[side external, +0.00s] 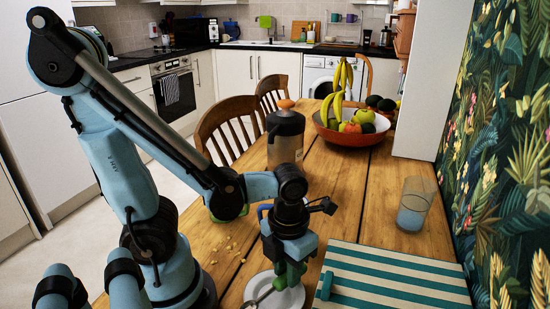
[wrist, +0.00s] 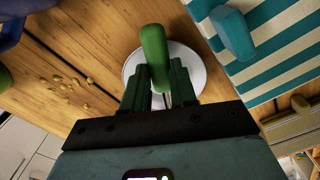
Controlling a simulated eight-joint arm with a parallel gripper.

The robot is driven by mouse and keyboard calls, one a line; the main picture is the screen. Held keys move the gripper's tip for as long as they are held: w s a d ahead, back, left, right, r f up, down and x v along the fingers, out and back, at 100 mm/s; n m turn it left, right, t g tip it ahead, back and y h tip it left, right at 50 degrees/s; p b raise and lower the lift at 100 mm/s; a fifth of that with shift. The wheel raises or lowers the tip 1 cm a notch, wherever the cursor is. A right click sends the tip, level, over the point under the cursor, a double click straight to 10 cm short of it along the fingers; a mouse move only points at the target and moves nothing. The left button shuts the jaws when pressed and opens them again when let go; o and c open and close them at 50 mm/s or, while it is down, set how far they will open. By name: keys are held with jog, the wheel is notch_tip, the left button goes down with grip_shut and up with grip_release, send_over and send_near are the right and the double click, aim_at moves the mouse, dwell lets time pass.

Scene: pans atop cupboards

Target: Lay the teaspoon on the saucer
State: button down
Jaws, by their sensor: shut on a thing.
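The teaspoon (wrist: 154,50) shows as a thick green handle between my gripper's dark green fingers in the wrist view. My gripper (side external: 285,277) is shut on it and points down over the saucer at the bottom of the side view. The white saucer (wrist: 190,62) lies on the wooden table, and its left rim also shows in the side view (side external: 256,286). A thin grey metal part reaches over the saucer there, seemingly the spoon's other end. My fingers hide part of the spoon and saucer. I cannot tell whether the spoon touches the saucer.
A teal-and-white striped cloth or board (side external: 395,280) lies right of the saucer, with a teal block-like object (side external: 325,286) on its edge. Crumbs (wrist: 72,84) lie left. A dark lidded jar (side external: 286,138), a fruit bowl (side external: 350,135) and a glass (side external: 414,205) stand farther back.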

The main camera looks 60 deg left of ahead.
jog(key=c, duration=0.8)
grip_release()
jog(key=shift+r, duration=6.05)
